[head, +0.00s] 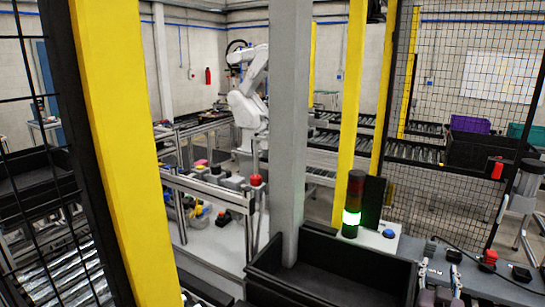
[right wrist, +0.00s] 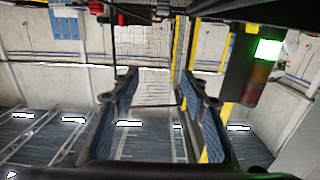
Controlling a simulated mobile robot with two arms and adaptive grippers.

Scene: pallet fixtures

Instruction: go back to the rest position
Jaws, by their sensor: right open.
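My right gripper (head: 441,272) is at the bottom right of the head view, beside the black bin. In the right wrist view its two dark fingers (right wrist: 158,88) stand apart with nothing between them. The gripper is open and empty. That view is turned upside down, with the signal tower (right wrist: 252,75) to the right of the fingers. My left gripper does not show in either view.
An empty black bin (head: 335,275) stands in front. Behind it are the lit signal tower (head: 353,205) and a blue button (head: 389,234). A yellow post (head: 105,130) and grey post (head: 290,120) stand close. Mesh fencing (head: 455,90) is at right.

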